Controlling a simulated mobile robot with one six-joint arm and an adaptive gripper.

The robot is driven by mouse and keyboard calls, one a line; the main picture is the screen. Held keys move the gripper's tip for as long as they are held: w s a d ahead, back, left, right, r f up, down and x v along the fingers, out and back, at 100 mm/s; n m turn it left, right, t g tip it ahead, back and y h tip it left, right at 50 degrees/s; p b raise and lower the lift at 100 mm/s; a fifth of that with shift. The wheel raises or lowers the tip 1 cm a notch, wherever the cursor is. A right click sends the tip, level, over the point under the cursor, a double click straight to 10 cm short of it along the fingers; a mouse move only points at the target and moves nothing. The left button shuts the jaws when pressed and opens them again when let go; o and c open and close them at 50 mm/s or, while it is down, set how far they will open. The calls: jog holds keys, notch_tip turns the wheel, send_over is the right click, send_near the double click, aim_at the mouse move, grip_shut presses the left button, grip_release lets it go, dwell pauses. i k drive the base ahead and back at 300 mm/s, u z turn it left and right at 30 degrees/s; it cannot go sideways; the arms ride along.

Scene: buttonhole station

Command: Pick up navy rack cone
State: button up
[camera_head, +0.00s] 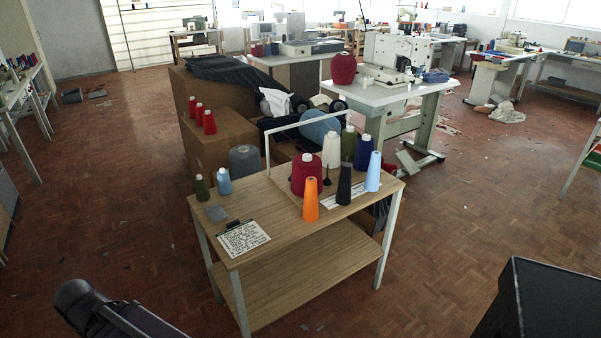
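A very dark, near-black navy cone (344,185) stands upright in the front row on the wooden table, between an orange cone (311,200) and a light blue cone (373,172). A second, bluer navy cone (364,153) stands behind, partly hidden by the light blue one. Which of the two is the rack cone I cannot tell for sure. Also in the back row are a large red cone (306,174), a white cone (331,149) and a green cone (348,144). My gripper is not in view.
The wooden table (290,222) also bears a clipboard (243,238), a small green cone (202,188) and a blue-grey cone (224,182) at left. Cardboard boxes (222,146) with red cones stand behind left. A sewing machine table (410,95) is behind right. Floor in front is open.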

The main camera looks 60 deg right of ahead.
aim_at(366, 144)
jog(key=u, duration=0.15)
jog(key=k, duration=1.6)
jog(key=z, duration=1.8)
jog(key=i, duration=0.5)
jog(key=u, duration=0.2)
